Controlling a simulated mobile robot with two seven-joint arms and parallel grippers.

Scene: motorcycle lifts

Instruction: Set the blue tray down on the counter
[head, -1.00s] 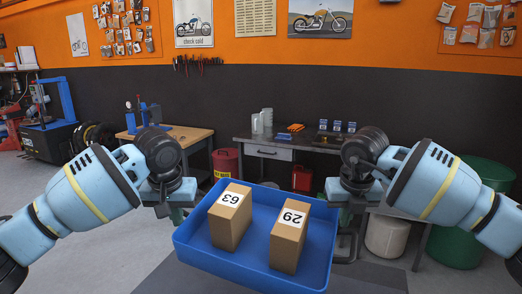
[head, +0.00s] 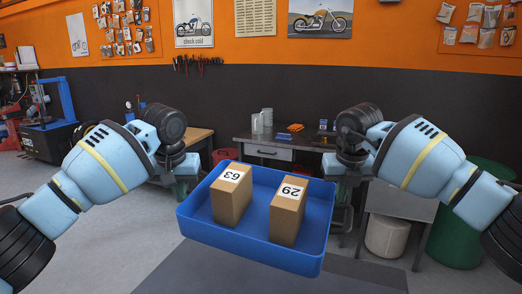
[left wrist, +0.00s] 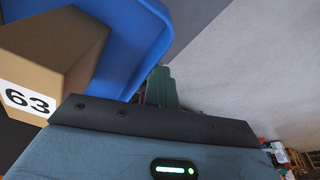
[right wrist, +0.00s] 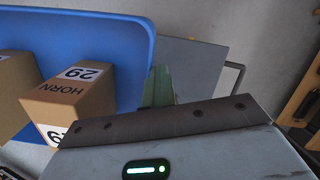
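The blue tray (head: 255,252) is in the air in front of me in the head view, tilted a little in the picture. It carries two cardboard boxes, one marked 63 (head: 231,203) and one marked 29 (head: 287,218). My left gripper (head: 188,190) is at the tray's left side and my right gripper (head: 340,192) at its right side, both apparently shut on its walls. The fingertips are partly hidden. The tray's edge also shows beside a green finger in the left wrist view (left wrist: 135,50) and right wrist view (right wrist: 120,30). The grey counter (head: 275,142) stands behind the tray.
A pitcher (head: 257,124), orange items (head: 295,127) and small blue-labelled containers stand on the counter's back part. A wooden-topped bench (head: 195,135) is at left. A white bin (head: 387,236) and green barrel (head: 458,235) stand at right. Red containers are partly hidden behind the tray.

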